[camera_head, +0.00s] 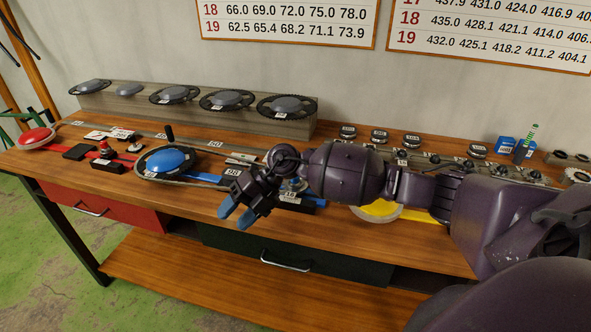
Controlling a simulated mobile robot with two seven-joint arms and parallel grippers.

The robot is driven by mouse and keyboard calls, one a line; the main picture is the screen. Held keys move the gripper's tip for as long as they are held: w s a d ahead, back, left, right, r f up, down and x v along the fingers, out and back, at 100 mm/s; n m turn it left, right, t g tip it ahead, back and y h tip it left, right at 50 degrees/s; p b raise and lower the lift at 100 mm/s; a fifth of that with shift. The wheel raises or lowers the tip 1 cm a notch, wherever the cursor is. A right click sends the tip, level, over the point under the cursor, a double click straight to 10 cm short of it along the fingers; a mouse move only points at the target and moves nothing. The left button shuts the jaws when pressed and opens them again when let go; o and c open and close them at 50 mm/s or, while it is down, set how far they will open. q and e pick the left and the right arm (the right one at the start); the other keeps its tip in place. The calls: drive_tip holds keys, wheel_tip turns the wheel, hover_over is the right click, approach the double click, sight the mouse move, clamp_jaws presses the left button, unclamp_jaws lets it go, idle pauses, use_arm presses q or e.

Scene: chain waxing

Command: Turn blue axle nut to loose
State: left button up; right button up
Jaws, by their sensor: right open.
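My right gripper (238,213) reaches in from the right above the front of the workbench. Its two blue-tipped fingers are apart, pointing down and toward the front left, with nothing seen between them. A small blue part (293,187), possibly the blue axle nut, shows partly behind my right wrist, on or by a dark block (305,205) on the blue strip. My wrist and forearm hide much of it, so its turn position cannot be told. The gripper fingers are left of it and apart from it. A blue disc (167,160) sits on a chainring to the left. My left gripper is not in view.
The wooden bench (190,205) carries a red disc (36,138), a red knob (105,148) and a yellow disc (382,208), partly behind my arm.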

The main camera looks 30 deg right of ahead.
drive_tip(key=w+d+r+h, duration=0.2)
drive_tip(key=d+r+h, duration=0.1)
drive_tip(key=d, duration=0.4)
drive_tip(key=w+d+r+m+h+p, duration=0.1)
drive_tip(key=w+d+r+h, duration=0.1)
drive_tip(key=d+r+h, duration=0.3)
drive_tip(key=w+d+r+h, duration=0.2)
drive_tip(key=d, duration=0.6)
drive_tip(key=shift+g, duration=0.4)
wheel_tip(320, 180, down, 11)
drive_tip(key=shift+r+p, duration=0.1)
drive_tip(key=shift+p, duration=0.5)
drive_tip(key=shift+c, duration=0.5)
drive_tip(key=c, duration=0.8)
drive_tip(key=shift+c, duration=0.2)
